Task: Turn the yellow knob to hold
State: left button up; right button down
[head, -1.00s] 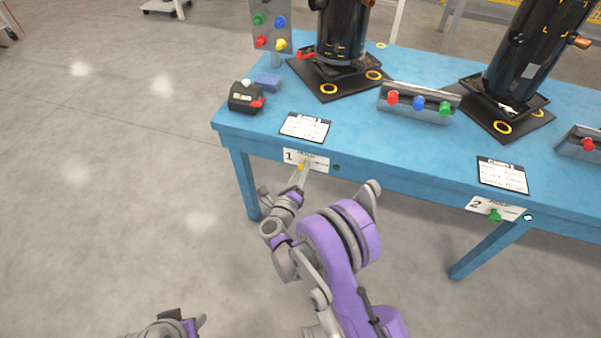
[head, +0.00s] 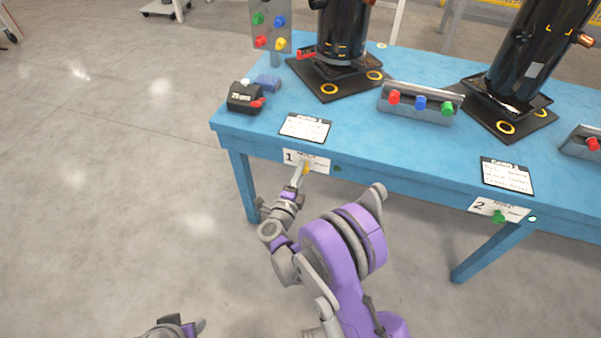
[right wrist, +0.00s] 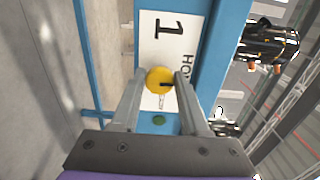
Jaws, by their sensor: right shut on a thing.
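The yellow knob (right wrist: 158,80) sits on the white card marked 1 (right wrist: 162,50) on the table's front edge. In the right wrist view a dark mark on its face runs toward the right finger. The lettering beside it starts with "HO"; the rest is hidden behind that finger. My right gripper (right wrist: 160,76) is shut on the knob, one finger on each side. In the head view the knob (head: 306,170) shows partly beside the right gripper (head: 301,174). My left gripper (head: 188,327) is low at the bottom edge, away from the table; its opening is unclear.
The blue table (head: 360,110) carries black compressors (head: 342,35), a panel of red, blue and green knobs (head: 420,103) and a small black device (head: 245,97). A green knob (head: 498,216) sits on card 2 (head: 515,212).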

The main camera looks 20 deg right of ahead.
dwell(0.5)
jog(key=shift+c, duration=2.2)
grip_release()
jog(key=p+v, duration=0.1)
jog(key=v, duration=0.9)
jog(key=shift+s+a, duration=0.25)
jog(key=shift+s, duration=0.1)
